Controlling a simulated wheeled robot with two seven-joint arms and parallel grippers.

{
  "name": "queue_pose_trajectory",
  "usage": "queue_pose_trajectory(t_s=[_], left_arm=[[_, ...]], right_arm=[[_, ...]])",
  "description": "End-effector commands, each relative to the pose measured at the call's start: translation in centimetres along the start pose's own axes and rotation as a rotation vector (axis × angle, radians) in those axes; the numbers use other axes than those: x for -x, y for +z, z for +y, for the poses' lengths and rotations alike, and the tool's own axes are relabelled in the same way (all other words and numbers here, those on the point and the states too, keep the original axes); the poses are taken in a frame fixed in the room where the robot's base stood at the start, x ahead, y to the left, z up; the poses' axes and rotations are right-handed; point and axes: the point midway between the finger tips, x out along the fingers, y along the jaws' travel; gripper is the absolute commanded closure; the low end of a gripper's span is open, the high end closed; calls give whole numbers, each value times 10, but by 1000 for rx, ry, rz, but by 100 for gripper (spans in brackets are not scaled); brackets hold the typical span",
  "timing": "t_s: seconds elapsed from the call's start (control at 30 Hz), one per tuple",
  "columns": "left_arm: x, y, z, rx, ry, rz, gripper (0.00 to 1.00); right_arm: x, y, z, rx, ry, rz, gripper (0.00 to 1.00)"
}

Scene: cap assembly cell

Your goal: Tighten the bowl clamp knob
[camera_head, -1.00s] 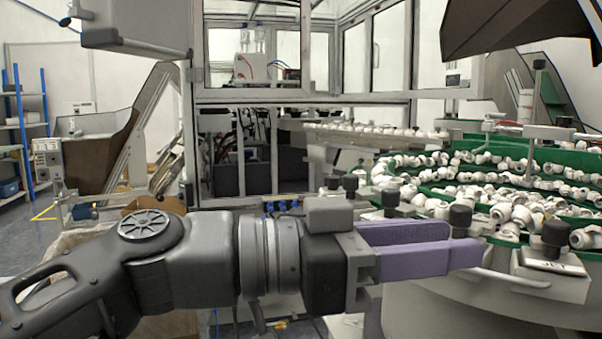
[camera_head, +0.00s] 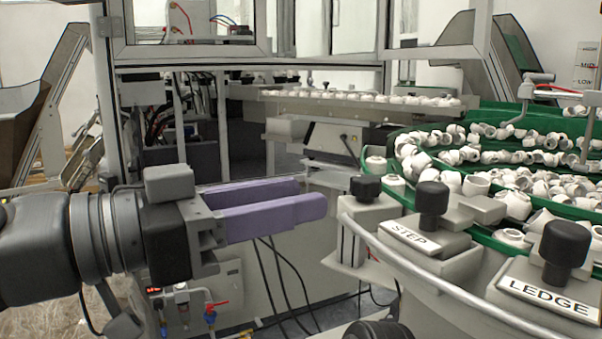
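Black clamp knobs stand along the near rim of the green feeder bowl (camera_head: 476,238). One knob (camera_head: 366,188) sits on a grey block at the left. A second knob (camera_head: 432,204) stands behind the STEP label, and a third knob (camera_head: 565,251) behind the LEDGE label. No label names the bowl clamp knob, so I cannot tell which one it is. My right gripper does not show.
White fittings (camera_head: 520,180) fill the bowl. A curved grey rail (camera_head: 425,268) runs in front of the knob blocks. A linear track (camera_head: 350,103) with fittings lies behind. A valve with a red handle (camera_head: 216,305) and hanging cables are below my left gripper.

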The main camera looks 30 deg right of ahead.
Motion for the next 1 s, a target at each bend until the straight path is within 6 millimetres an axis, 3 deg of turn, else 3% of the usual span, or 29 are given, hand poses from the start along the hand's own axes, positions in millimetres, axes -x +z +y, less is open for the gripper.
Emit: queue_pose_trajectory(t_s=[0.33,0.5,0.63,1.0], left_arm=[[0,0,0,0,0,0,64],[0,0,0,0,0,0,50],[-5,0,0,1,1,0,47],[-55,0,1,2,3,0,47]], right_arm=[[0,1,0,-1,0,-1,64],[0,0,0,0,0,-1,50],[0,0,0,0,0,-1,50],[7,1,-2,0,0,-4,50]])
